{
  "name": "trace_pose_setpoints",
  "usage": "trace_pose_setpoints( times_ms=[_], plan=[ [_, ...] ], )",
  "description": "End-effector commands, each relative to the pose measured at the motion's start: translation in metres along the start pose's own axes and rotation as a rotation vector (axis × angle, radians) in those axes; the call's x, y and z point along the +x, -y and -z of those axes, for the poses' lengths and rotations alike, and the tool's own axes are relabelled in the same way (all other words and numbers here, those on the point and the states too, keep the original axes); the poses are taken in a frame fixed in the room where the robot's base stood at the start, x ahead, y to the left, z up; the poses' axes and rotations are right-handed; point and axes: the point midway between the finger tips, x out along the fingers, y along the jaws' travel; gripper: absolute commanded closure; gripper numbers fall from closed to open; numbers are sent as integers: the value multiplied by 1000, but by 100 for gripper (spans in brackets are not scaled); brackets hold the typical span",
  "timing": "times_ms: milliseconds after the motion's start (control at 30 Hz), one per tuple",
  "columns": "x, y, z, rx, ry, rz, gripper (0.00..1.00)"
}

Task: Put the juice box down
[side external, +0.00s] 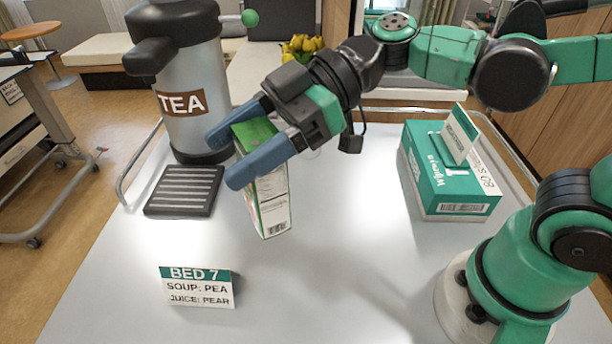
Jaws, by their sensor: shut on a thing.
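The juice box (270,205) is a tall green and white carton with a barcode low on one side. It is tilted slightly in the side external view, left of the middle of the table. My gripper (228,158) comes from the upper right and is shut on the upper part of the juice box, with one blue finger on each side. The fingers hide part of the carton. I cannot tell clearly whether its bottom touches the table.
A steel TEA urn (200,95) stands behind left, with a black drip tray (184,190) before it. A BED 7 card (198,287) stands at the front left. A green wipes box (450,175) stands right. The white table (330,260) is clear at centre.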

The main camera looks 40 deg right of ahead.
Motion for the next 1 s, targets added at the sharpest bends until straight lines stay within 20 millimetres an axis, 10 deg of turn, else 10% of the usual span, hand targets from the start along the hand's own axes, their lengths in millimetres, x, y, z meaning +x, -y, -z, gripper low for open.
trace_pose_setpoints(
  times_ms=[200,400,1000],
  plan=[
    [-2,67,60,-186,0,455,100],
    [-8,87,77,-243,1,596,100],
    [33,88,-23,-246,3,605,100]
  ],
)
